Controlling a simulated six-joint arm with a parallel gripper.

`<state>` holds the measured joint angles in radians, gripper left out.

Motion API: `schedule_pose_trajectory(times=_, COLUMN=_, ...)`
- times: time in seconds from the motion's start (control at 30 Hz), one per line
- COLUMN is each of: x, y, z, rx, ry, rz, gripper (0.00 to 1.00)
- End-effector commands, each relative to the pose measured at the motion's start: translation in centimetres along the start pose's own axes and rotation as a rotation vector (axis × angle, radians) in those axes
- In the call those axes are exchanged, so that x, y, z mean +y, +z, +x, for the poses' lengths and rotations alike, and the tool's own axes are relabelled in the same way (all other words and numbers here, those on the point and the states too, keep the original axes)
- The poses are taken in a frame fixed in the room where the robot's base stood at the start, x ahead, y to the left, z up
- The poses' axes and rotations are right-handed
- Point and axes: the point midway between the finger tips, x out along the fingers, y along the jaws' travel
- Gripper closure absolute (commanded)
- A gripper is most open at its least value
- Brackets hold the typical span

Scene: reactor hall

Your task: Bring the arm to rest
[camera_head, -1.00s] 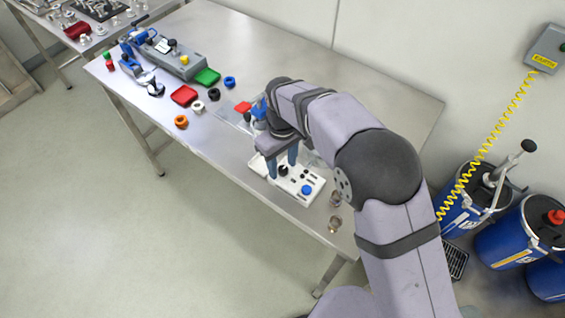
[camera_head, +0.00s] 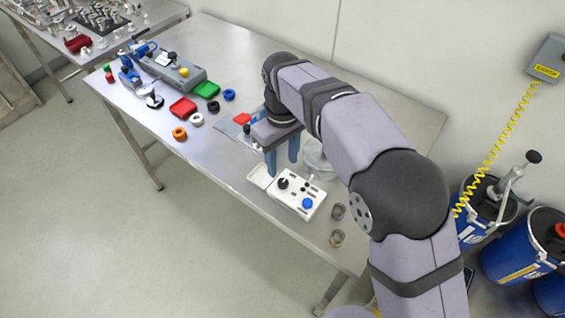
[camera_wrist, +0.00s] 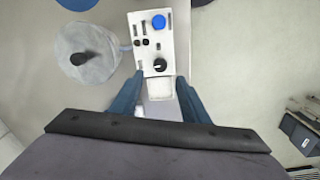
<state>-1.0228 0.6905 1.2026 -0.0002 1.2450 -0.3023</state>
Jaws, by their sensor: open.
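My gripper (camera_head: 282,168) hangs from the arm over the work table (camera_head: 225,170), with its two blue fingers apart and nothing between them. In the wrist view the fingers (camera_wrist: 160,88) are spread wide. A white control box (camera_head: 315,208) with a blue button and a black knob lies just below and in front of the fingers. The wrist view also shows this box (camera_wrist: 148,30) ahead of the fingertips, with a gap that I cannot measure. The arm is bent, reaching from the lower right.
A clear round vessel (camera_head: 318,161) stands partly hidden behind the gripper. Two small glass cups (camera_head: 337,212) stand near the table's right end. Coloured rings and trays (camera_head: 183,108) and a grey device (camera_head: 172,68) lie farther left. Blue drums (camera_head: 515,248) stand at right.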

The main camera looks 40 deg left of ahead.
Motion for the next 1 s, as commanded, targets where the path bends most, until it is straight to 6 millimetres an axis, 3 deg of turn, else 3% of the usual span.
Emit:
schedule_pose_trajectory(times=0.37, x=0.3, y=0.3, z=0.0, rx=-0.001, ry=0.000, rz=0.010, gripper=0.59)
schedule_pose_trajectory(times=0.47, x=1.6, y=1.4, z=-0.1, rx=0.000, ry=0.000, rz=0.048, gripper=0.59)
schedule_pose_trajectory(times=0.57, x=4.0, y=3.7, z=-0.2, rx=-0.002, ry=0.000, rz=0.126, gripper=0.59)
schedule_pose_trajectory(times=0.67, x=7.0, y=7.4, z=-0.3, rx=-0.001, ry=0.001, rz=0.242, gripper=0.59)
schedule_pose_trajectory(times=0.8, x=11.0, y=14.9, z=-0.2, rx=-0.002, ry=0.001, rz=0.452, gripper=0.59)
schedule_pose_trajectory(times=1.0, x=13.1, y=26.6, z=0.8, rx=0.000, ry=0.003, rz=0.770, gripper=0.59)
